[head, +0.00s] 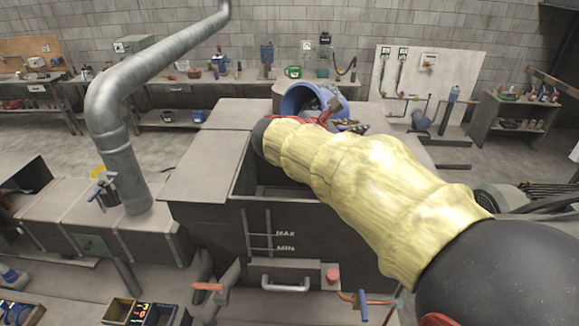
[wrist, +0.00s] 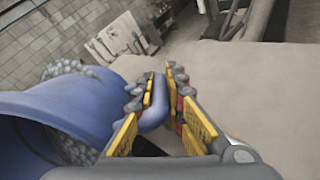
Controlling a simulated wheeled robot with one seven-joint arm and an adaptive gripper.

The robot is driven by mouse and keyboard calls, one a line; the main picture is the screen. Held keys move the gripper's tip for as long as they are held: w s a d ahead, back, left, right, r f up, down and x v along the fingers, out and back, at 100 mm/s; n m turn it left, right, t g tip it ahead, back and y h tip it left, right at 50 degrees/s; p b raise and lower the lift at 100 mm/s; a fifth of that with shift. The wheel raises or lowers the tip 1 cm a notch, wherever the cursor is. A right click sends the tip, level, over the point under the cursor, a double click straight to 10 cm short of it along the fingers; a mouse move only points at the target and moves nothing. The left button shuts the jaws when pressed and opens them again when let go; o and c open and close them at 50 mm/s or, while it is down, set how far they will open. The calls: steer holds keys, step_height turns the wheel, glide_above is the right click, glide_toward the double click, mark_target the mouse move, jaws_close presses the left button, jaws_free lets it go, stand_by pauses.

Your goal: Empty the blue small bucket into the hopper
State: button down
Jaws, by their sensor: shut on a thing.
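My gripper (wrist: 163,85) is shut on the blue bucket's handle. In the head view my gripper (head: 335,108) is partly hidden behind my sleeved arm. The hopper (head: 225,215) is a dark open-topped box with MAX and MIN marks on its front. My arm hides part of its opening, and its contents are not clear.
A thick grey pipe (head: 118,160) rises left of the hopper. Flat grey tops (head: 205,165) border the opening. Valve handles (head: 208,287) and a drawer pull (head: 285,287) are at the front. Benches with tools line the back wall.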

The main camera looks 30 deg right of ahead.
steer(key=shift+a+h+b, duration=0.4)
steer(key=shift+a+b, duration=0.05)
steer(key=shift+b, duration=0.5)
steer(key=shift+r+p, duration=0.2)
steer(key=shift+p, duration=0.15)
steer(key=shift+d, duration=0.2)
steer(key=shift+p, duration=0.4)
steer(key=shift+f, duration=0.2)
steer(key=shift+s+a+m+b, duration=0.1)
steer(key=shift+a+m+b, duration=0.25)
steer(key=shift+b, duration=0.85)
steer(key=shift+s+a+f+t+h+b, duration=0.15)
steer(key=shift+a+t+h+b, duration=0.25)
steer(key=shift+h+b, duration=1.05)
